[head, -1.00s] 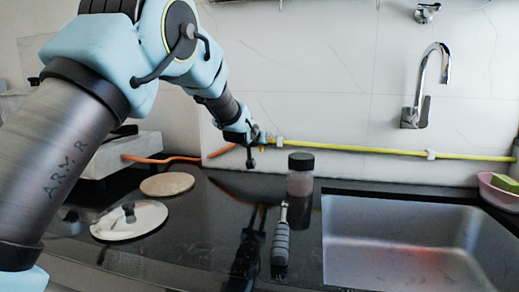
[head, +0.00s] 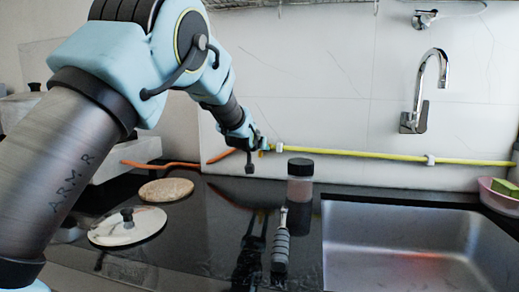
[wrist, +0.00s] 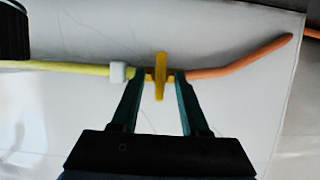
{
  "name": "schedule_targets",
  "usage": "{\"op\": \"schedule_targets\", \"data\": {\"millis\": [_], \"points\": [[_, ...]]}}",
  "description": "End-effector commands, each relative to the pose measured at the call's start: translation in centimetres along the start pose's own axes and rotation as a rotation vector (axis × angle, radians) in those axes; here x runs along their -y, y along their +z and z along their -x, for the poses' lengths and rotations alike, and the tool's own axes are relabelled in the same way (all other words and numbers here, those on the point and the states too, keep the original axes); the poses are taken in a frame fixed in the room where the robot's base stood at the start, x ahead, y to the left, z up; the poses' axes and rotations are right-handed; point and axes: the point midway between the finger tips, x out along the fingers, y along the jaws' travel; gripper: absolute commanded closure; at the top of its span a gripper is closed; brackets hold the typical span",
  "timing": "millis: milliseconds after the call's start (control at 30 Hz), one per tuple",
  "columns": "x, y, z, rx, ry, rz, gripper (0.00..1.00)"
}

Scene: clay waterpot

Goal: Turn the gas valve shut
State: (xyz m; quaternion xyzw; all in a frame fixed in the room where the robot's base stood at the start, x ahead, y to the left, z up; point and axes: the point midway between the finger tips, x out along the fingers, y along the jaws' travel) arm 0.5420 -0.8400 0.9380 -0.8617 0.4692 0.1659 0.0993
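The gas valve has a yellow handle (wrist: 160,78) on the pipe line along the wall, where a yellow pipe (wrist: 55,67) meets an orange hose (wrist: 240,64) in the wrist view. The handle stands across the pipe line in that view. My gripper (wrist: 160,76) has its two fingers apart, one on each side of the handle, with gaps between them and it. In the head view my gripper (head: 262,146) is at the wall by the left end of the yellow pipe (head: 350,153), and the handle is mostly hidden there.
A dark-lidded jar (head: 300,188) and a grey-handled brush (head: 280,248) are on the black counter, below and right of my gripper. A sink (head: 400,245) and tap (head: 417,105) are at right. A round lid (head: 128,232) and a round board (head: 166,190) lie left.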

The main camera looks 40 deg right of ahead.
Motion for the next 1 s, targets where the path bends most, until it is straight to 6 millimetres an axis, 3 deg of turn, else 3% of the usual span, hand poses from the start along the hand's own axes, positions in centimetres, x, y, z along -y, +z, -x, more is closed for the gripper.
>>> {"op": "schedule_targets", "data": {"millis": [267,700,1000], "points": [[-0.1,0.0,1.2,0.001,0.001,0.001,0.55],[-0.1,0.0,9.1,-0.001,0.002,0.001,0.55],[0.0,0.0,10.9,0.0,0.0,0.0,0.55]]}}
